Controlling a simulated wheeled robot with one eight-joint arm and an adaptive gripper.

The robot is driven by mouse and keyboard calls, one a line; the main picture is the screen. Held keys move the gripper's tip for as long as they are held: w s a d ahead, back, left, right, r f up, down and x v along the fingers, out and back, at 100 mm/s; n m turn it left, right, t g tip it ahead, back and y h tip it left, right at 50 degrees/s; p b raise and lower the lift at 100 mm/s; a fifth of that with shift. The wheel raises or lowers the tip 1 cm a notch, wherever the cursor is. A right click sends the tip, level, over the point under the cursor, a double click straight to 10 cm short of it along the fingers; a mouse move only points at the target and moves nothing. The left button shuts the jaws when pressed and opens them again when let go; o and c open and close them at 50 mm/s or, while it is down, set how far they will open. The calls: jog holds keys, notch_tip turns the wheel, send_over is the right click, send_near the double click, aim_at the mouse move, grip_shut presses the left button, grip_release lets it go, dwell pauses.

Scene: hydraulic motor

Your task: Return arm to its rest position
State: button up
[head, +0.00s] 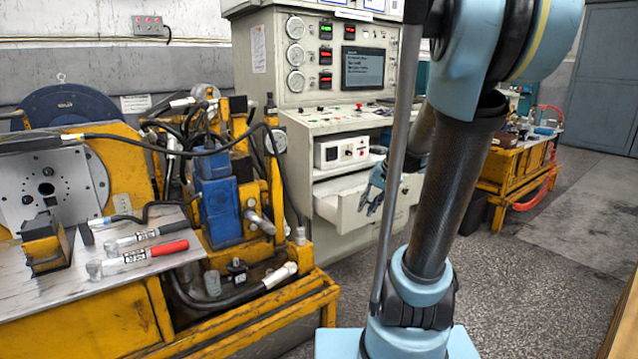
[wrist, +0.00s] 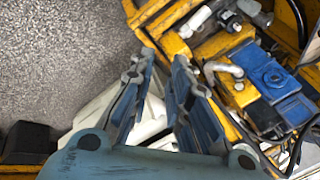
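My arm, light blue and black, stands at the right of the head view. My gripper (head: 369,206) hangs in front of the control console (head: 262,110), partly hidden by my own arm. In the head view it overlaps the pulled-out white drawer (head: 338,212) of the console; I cannot tell how far above the drawer it is. The wrist view also shows my gripper (wrist: 165,57), with its two blue-grey fingers apart. Nothing shows between the fingertips, so it is open and empty. Pale drawer surfaces show beneath the fingers in the wrist view.
A yellow machine bench (head: 100,320) with a blue hydraulic block (head: 216,200) stands at the left. A red-handled tool (head: 150,252) lies on its plate. A yellow cart (head: 505,165) stands behind at the right. The speckled floor (head: 540,275) at the right is clear.

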jog(key=s+d+f+n+h, duration=0.1)
jog(key=s+f+h, duration=0.1)
jog(key=s, duration=0.8)
jog(key=s+d+f+n+g+h, duration=0.1)
jog(key=s+f, duration=0.4)
jog(key=s, duration=0.5)
jog(key=shift+s+d+n+g+h, duration=0.3)
jog(key=shift+d+n+h, duration=0.15)
jog(key=shift+d, duration=0.3)
jog(key=shift+w, duration=0.1)
jog(key=shift+w+f, duration=0.25)
jog(key=shift+w, duration=0.2)
